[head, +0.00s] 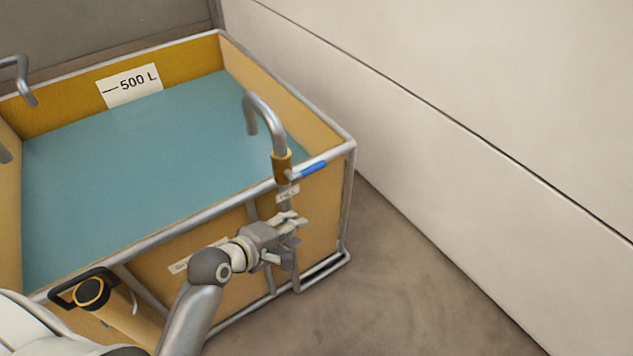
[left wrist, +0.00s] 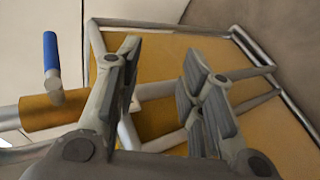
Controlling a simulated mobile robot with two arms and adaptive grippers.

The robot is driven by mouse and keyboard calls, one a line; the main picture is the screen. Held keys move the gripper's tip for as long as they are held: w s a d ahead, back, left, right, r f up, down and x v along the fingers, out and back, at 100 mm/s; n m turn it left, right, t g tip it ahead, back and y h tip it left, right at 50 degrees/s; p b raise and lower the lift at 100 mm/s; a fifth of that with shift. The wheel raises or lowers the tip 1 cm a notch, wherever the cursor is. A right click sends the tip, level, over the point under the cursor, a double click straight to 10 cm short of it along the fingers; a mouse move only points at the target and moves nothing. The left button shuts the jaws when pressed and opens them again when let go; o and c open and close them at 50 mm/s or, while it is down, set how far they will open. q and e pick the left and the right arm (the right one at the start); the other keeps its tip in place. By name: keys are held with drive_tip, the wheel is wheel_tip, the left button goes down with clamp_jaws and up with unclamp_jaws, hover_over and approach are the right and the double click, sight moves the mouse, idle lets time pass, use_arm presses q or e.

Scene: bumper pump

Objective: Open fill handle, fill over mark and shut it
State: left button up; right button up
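The fill pipe (head: 262,108) hooks over the near right side of the yellow tank (head: 320,215). Its brass valve body (head: 282,167) carries the blue fill handle (head: 313,168), which points right, crosswise to the pipe. No stream shows at the spout. Blue-green water (head: 150,165) meets the back wall near the lower edge of the "500 L" label (head: 130,85), below its mark line. My left gripper (head: 287,240) is below the valve. In the left wrist view its fingers are apart and empty; the blue handle (left wrist: 51,55) and brass body (left wrist: 55,108) lie left of them. My right gripper is out of view.
Grey tube rails (head: 347,205) frame the tank. Another bent pipe (head: 22,80) is at the far left. A black loop handle with a yellow cylinder (head: 92,292) is at the lower left. A pale wall (head: 480,90) stands on the right, with clear floor (head: 400,290) before it.

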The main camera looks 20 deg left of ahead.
sight(311, 172)
use_arm(q)
drive_tip(key=w+a+r+n+t+h, duration=0.1)
drive_tip(key=w+r+n+t, duration=0.25)
drive_tip(key=r+n, duration=0.45)
drive_tip(key=shift+m, duration=0.8)
drive_tip(key=x, duration=0.2)
drive_tip(key=r+b+x, duration=0.1)
drive_tip(key=x, duration=0.2)
drive_tip(key=r+b+x, duration=0.1)
drive_tip(key=x, duration=0.2)
drive_tip(key=shift+w+d, duration=0.1)
drive_tip(key=shift+w, duration=0.3)
drive_tip(key=shift+w+d+f, duration=0.1)
drive_tip(key=shift+w+d, duration=0.15)
drive_tip(key=shift+w, duration=0.4)
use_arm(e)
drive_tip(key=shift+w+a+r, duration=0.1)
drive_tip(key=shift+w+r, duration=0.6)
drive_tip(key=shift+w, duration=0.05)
use_arm(q)
drive_tip(key=shift+c, duration=0.4)
clamp_jaws()
